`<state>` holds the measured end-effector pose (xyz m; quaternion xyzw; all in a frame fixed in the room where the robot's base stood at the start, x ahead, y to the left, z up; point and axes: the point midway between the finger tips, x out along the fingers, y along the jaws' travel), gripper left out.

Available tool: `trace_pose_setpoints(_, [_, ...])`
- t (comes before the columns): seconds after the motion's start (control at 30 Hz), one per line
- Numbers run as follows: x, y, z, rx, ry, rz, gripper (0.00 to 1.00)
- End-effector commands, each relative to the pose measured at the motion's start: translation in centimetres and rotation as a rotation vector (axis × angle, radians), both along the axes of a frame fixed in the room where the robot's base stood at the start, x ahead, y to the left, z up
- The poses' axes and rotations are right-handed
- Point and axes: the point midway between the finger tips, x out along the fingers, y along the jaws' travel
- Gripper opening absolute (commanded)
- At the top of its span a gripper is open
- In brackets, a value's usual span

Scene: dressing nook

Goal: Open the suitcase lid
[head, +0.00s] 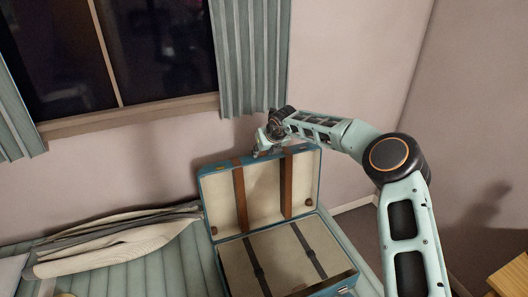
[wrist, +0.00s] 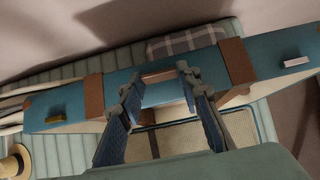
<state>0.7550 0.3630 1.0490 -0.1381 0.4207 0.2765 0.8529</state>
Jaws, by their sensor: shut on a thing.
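The suitcase is blue with a cream lining and brown straps. Its lid (head: 262,188) stands raised, near upright, at the back of the base (head: 275,262) in the head view. My gripper (head: 268,150) is at the lid's top edge. In the wrist view the lid's blue edge (wrist: 82,98) crosses the picture, with a brown handle (wrist: 158,78) at its middle. My gripper (wrist: 157,92) has its two fingers on either side of the handle and is shut on it. The exact finger contact is hard to see.
The suitcase rests on a green ribbed bench (head: 110,268). Folded cloths (head: 120,240) lie left of it. A straw hat (wrist: 14,163) and a plaid cushion (wrist: 187,40) show in the wrist view. Curtains (head: 252,60) and the wall are behind. A wooden table corner (head: 512,277) is lower right.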

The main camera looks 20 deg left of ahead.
Motion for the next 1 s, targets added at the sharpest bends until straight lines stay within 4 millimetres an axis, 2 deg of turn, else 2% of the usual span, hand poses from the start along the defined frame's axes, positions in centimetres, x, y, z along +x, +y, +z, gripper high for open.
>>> trace_pose_setpoints(0.47, [-0.21, -0.07, -0.61, -0.009, 0.018, 0.001, 0.0])
trace_pose_setpoints(0.5, [-0.23, -0.08, -0.65, -0.01, 0.019, 0.001, 0.33])
trace_pose_setpoints(0.63, [-0.23, -0.1, -0.73, -0.01, 0.019, 0.001, 0.48])
trace_pose_setpoints(1.0, [-0.24, -0.17, -0.65, -0.011, 0.018, 0.0, 0.49])
